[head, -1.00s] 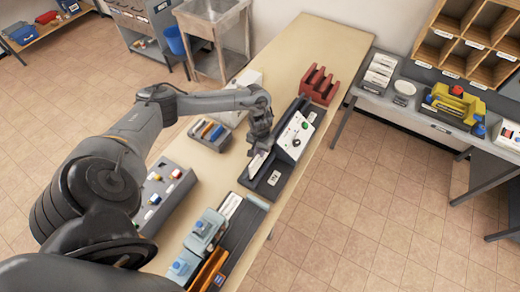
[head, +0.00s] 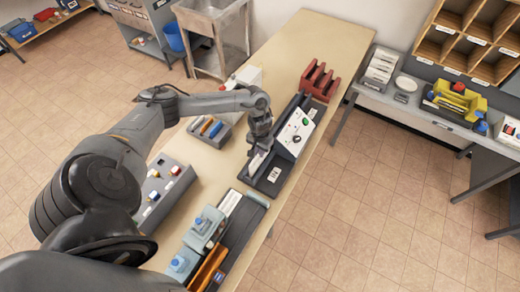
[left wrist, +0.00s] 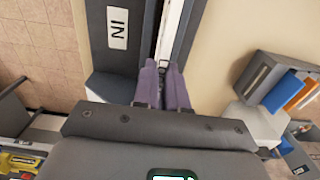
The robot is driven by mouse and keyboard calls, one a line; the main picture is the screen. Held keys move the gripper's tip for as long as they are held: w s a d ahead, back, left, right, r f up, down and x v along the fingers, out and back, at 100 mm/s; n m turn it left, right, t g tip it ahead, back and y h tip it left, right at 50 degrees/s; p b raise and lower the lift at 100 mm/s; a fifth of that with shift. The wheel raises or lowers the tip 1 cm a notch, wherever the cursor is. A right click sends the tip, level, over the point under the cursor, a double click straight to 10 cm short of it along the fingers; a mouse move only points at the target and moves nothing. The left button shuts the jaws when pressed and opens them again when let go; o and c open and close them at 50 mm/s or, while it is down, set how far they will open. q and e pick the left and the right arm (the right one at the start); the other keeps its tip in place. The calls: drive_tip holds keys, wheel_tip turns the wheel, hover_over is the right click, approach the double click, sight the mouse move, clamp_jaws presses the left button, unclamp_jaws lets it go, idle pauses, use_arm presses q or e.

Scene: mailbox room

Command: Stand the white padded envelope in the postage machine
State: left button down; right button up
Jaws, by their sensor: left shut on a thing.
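The postage machine (head: 298,131) is a dark unit with a white control panel, standing on the long table. Its "IN" end also shows in the left wrist view (left wrist: 117,55). The white padded envelope (head: 256,161) shows as a thin pale edge at the machine's slot, on the panel's left side. It stands on edge there, mostly hidden by the gripper. My left gripper (head: 260,148) is low over the slot and shut on the envelope. In the left wrist view its purple fingers (left wrist: 163,68) are close together at the pale strip. I cannot tell how deep the envelope sits. My right gripper is out of view.
On the table (head: 310,40), a red slotted rack (head: 319,82) stands behind the machine. A grey tray (head: 160,193) and a tray of coloured items (head: 212,128) lie to its left. Blue-capped bottles (head: 203,228) stand in front. A side counter and pigeonholes (head: 474,40) are at right.

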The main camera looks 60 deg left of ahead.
use_arm(q)
drive_tip(key=shift+f, duration=0.6)
drive_tip(key=c, duration=1.1)
unclamp_jaws()
drive_tip(key=shift+r, duration=0.1)
wheel_tip(320, 180, up, 7)
drive_tip(key=p, duration=0.8)
drive_tip(key=shift+p, duration=0.3)
